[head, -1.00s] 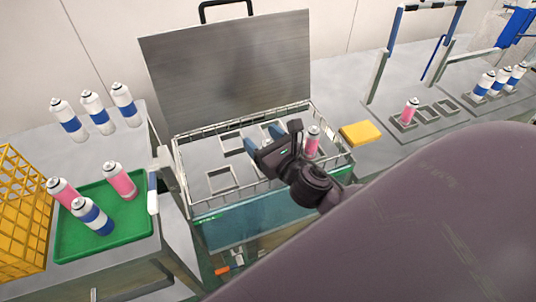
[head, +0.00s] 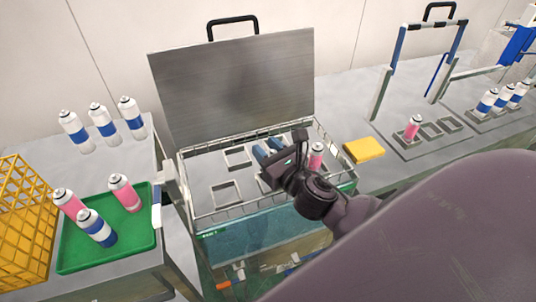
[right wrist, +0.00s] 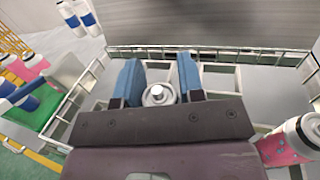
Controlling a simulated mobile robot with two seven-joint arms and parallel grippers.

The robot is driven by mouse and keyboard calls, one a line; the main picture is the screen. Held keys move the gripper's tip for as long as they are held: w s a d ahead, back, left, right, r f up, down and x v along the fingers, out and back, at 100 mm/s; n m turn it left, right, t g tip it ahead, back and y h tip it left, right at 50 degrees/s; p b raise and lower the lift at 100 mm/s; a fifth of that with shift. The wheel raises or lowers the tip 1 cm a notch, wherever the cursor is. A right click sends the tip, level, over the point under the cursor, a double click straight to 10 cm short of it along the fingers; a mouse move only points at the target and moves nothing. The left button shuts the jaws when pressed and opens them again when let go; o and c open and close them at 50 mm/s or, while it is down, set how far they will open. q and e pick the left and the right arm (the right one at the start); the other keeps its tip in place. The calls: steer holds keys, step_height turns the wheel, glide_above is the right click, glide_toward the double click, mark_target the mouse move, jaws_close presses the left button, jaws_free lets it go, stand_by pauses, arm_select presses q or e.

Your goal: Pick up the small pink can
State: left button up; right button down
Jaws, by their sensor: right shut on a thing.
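My right gripper (head: 268,154) is over the wire basket (head: 250,207) in the open tank. In the right wrist view its two blue fingers (right wrist: 158,92) are shut on a can (right wrist: 157,95). Only that can's white top and metal valve show there; its body colour is hidden. A pink can (head: 316,156) stands in the basket just right of the gripper, apart from the fingers. It also shows in the right wrist view (right wrist: 285,148). Other pink cans are on the green tray, at the left (head: 67,203) and the back (head: 124,193), and one (head: 413,127) is on the right bench. My left gripper is not in view.
The raised metal lid (head: 235,85) stands behind the basket. A yellow block (head: 363,151) lies right of it. The green tray (head: 135,248) also holds a blue-and-white can (head: 96,228). A yellow crate (head: 22,225) is at far left. Several basket slots look empty.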

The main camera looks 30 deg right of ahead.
step_height(320, 180, up, 18)
steer(key=p, duration=0.4)
steer(key=shift+r, duration=0.1)
